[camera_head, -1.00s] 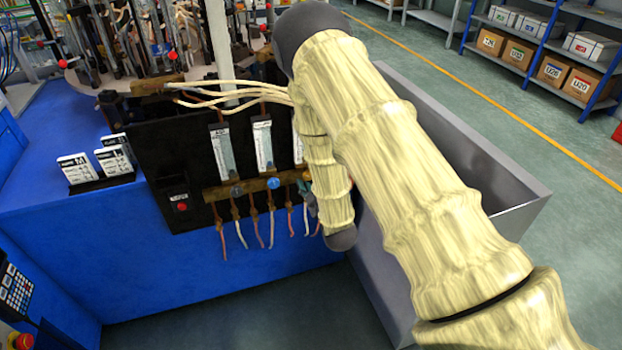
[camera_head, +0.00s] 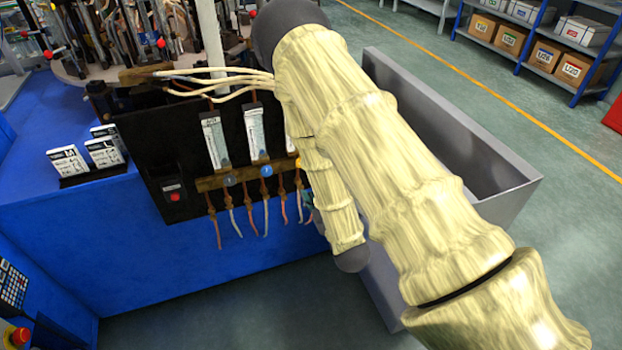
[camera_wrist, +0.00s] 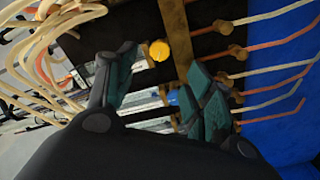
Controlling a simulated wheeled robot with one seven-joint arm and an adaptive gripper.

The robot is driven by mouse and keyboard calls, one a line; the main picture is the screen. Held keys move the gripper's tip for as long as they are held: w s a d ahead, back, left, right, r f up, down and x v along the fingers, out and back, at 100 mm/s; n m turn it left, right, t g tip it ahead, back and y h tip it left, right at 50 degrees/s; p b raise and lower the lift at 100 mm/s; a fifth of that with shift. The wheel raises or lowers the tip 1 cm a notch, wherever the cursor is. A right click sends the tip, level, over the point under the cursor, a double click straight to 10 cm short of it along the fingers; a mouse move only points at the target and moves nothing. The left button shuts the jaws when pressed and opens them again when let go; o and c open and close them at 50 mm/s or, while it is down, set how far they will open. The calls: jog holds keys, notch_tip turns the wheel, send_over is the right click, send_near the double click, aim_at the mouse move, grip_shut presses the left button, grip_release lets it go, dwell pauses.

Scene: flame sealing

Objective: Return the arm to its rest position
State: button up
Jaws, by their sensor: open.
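My arm, in pale ribbed sleeves, crosses the head view from the lower right to the top middle and bends down in front of the black panel (camera_head: 180,150). My gripper is mostly hidden behind the arm in the head view. In the wrist view my gripper (camera_wrist: 158,95) is open, its two teal-padded fingers apart with nothing held between them. A yellow knob (camera_wrist: 159,50) and a blue knob (camera_wrist: 173,97) show beyond the fingers, on the panel's brass bar (camera_wrist: 176,30). I cannot tell whether the fingers touch anything.
A blue bench (camera_head: 150,245) carries the panel, flow tubes (camera_head: 256,133) and hanging hoses. A grey metal bin (camera_head: 517,195) stands right of the panel, behind my arm. White cards (camera_head: 103,152) stand on the bench at left. Shelves (camera_head: 540,45) stand far right, with open floor before them.

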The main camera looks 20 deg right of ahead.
jog(key=shift+s, duration=0.85)
jog(key=s+d+f+m+g+h+p, duration=0.15)
jog(key=s+f+m+g+p, duration=0.25)
jog(key=s+f+m+g, duration=0.8)
jog(key=s+a+f+g+p, duration=0.1)
jog(key=s+f+g, duration=0.2)
jog(key=s, duration=0.9)
jog(key=s+a+f+g+y, duration=0.1)
jog(key=s+f+g, duration=0.2)
jog(key=s, duration=0.9)
jog(key=shift+f+p, duration=0.35)
jog(key=shift+f, duration=0.1)
